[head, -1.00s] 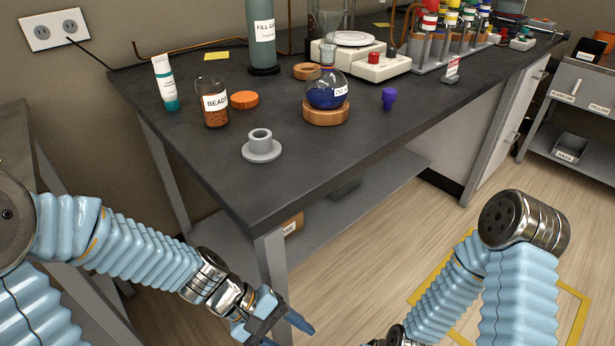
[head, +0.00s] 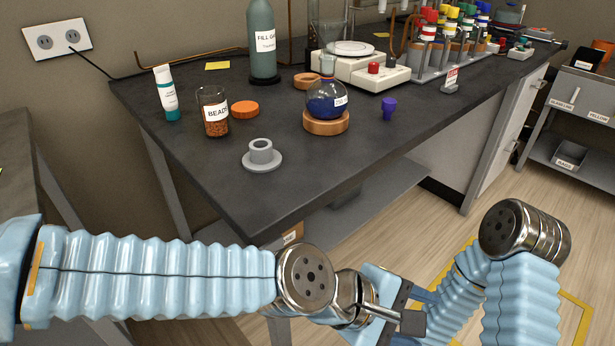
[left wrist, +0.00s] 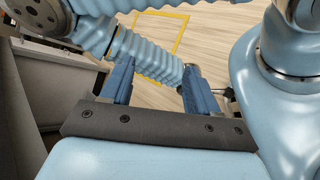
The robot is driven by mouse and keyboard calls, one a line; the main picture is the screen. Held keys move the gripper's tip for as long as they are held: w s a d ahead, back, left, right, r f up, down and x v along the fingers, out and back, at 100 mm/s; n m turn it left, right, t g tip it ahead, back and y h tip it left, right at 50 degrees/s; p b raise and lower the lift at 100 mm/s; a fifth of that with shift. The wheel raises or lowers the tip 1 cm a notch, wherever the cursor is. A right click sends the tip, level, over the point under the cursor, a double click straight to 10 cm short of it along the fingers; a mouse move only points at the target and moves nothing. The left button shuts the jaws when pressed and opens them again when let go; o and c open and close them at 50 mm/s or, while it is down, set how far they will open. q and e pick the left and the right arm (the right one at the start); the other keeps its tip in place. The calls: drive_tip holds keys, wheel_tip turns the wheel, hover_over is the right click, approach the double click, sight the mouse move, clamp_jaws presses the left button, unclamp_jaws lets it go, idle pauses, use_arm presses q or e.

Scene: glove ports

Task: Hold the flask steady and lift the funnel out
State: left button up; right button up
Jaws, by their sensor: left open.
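My left gripper (head: 418,312) is low in front of the bench, well away from the flask. In the left wrist view its two blue fingers (left wrist: 157,78) are apart with nothing between them. My right arm's far end is mostly hidden behind the left gripper.
A bead jar (head: 215,112), a white tube (head: 167,93) and a grey flanged piece (head: 262,155) stand left of the flask. Behind are a green bottle (head: 262,40) and a balance (head: 370,72). The bench's front is clear.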

use_arm(q)
drive_tip(key=s+d+r+n+h, duration=0.1)
drive_tip(key=d+r+n, duration=0.1)
drive_tip(key=d+r, duration=0.1)
drive_tip(key=n+t+y, duration=0.2)
drive_tip(key=n+t, duration=1)
drive_tip(key=n, duration=0.2)
approach(326, 62)
drive_tip(key=s+d+f, duration=0.1)
drive_tip(key=d+f, duration=0.1)
drive_tip(key=d, duration=0.1)
drive_tip(key=s+d+f, duration=0.2)
drive_tip(key=d, duration=0.2)
drive_tip(key=s+d+f, duration=0.2)
drive_tip(key=d, duration=0.2)
drive_tip(key=shift+d+f, duration=0.15)
drive_tip(key=shift+f, duration=0.15)
drive_tip(key=w+a+r+n+t+y, duration=0.35)
drive_tip(key=w+a+r+n, duration=0.2)
drive_tip(key=a+n, duration=0.2)
drive_tip(key=shift+m, duration=0.25)
drive_tip(key=x, duration=0.7)
drive_tip(key=a+x, duration=0.1)
drive_tip(key=x, duration=0.3)
drive_tip(key=shift+w+f, duration=0.25)
drive_tip(key=shift+w, duration=0.15)
